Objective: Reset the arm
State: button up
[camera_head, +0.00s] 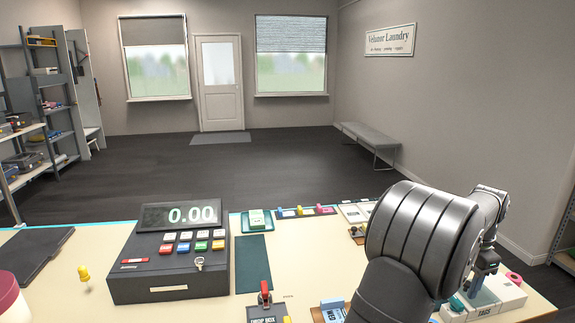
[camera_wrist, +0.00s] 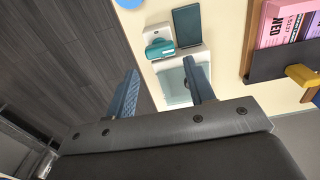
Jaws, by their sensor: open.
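My gripper (camera_wrist: 160,67) is open in the wrist view, its two blue-grey fingers spread with nothing held between them. In the head view my gripper (camera_head: 484,266) hangs at the right end of the counter, close to a white box marked TAGS (camera_head: 500,295). My dark arm covers part of the counter there, so I cannot tell whether the gripper touches anything. In the wrist view a pale open tray (camera_wrist: 174,86) lies beyond and between the fingers.
A cash register (camera_head: 168,262) stands on the cream counter (camera_head: 75,255). A pink item (camera_head: 514,278) is near the gripper. In the wrist view a pink box (camera_wrist: 282,22) sits in a black holder (camera_wrist: 283,60) at right. Bare floor (camera_wrist: 60,60) shows at left.

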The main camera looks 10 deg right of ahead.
notch_tip(320, 180, down, 6)
jog(key=shift+r, duration=0.25)
jog(key=shift+f+n, duration=0.1)
jog(key=shift+n, duration=0.2)
jog(key=n, duration=1.2)
jog(key=shift+n, duration=2.3)
